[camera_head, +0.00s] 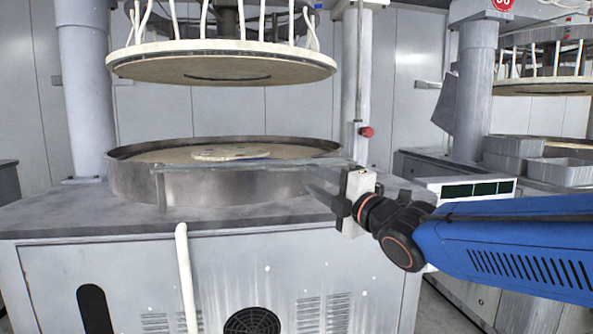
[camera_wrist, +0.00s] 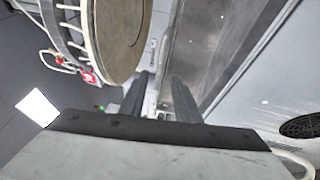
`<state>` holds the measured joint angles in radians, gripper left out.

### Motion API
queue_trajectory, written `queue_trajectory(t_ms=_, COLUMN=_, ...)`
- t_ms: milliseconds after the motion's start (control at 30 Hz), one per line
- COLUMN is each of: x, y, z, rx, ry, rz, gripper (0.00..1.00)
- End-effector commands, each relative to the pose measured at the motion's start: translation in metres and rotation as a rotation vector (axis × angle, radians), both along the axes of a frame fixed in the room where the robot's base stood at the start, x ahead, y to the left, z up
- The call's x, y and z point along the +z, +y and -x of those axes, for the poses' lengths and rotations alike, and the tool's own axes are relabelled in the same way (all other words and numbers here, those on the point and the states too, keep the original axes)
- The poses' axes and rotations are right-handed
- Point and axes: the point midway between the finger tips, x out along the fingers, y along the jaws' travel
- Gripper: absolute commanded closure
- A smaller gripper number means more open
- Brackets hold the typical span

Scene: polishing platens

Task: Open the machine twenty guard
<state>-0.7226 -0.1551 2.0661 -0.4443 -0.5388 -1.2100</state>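A curved grey metal guard (camera_head: 235,186) stands around the front of the lower round platen, upright on the machine top, with a thin rail along its upper edge. I cannot read a number on this machine. My gripper (camera_head: 315,177) is at the right end of the guard, its fingers pointing left. In the wrist view the two dark fingers (camera_wrist: 160,95) are apart, with a gap between them. The guard's metal wall (camera_wrist: 205,50) lies beyond and beside the right finger. I cannot tell whether they touch.
The raised upper platen (camera_head: 220,62) with white hoses hangs above the lower platen. A grey column (camera_head: 85,95) stands at left, and a post with a red button (camera_head: 366,131) stands behind my gripper. Grey trays (camera_head: 565,172) sit at right beside another machine.

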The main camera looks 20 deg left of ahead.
Motion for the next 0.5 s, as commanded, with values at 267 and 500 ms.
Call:
queue_trajectory(t_ms=267, x=0.006, y=0.037, z=-0.026, rx=0.000, ry=0.002, rz=0.001, gripper=0.71)
queue_trajectory(t_ms=500, x=0.011, y=0.059, z=-0.043, rx=0.000, ry=0.001, rz=0.000, gripper=0.71)
